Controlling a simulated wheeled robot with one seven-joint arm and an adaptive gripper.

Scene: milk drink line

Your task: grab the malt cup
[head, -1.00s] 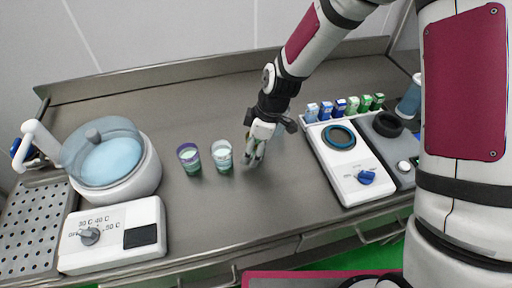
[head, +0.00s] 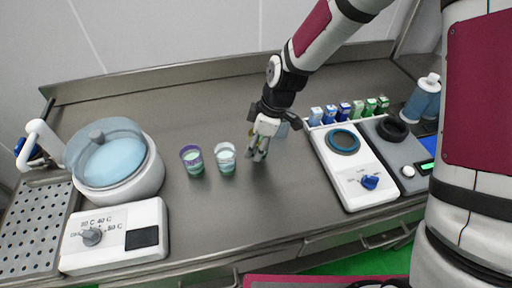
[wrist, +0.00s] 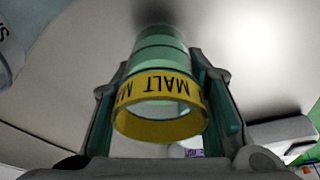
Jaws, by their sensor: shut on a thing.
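The malt cup (wrist: 160,95) fills the middle of the wrist view, a green-tinted clear cup with a yellow band reading MALT. My gripper (wrist: 165,90) has a finger on each side of it and is shut on it. In the head view my gripper (head: 259,150) is low over the steel counter, right of two other cups. The malt cup is mostly hidden by my gripper there. I cannot tell whether its base touches the counter.
A purple-rimmed cup (head: 193,160) and a white-rimmed cup (head: 226,159) stand left of my gripper. A white dial machine (head: 350,165) and a row of small cartons (head: 345,110) are at right. A round water bath (head: 115,165) is at left. The counter's back middle is clear.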

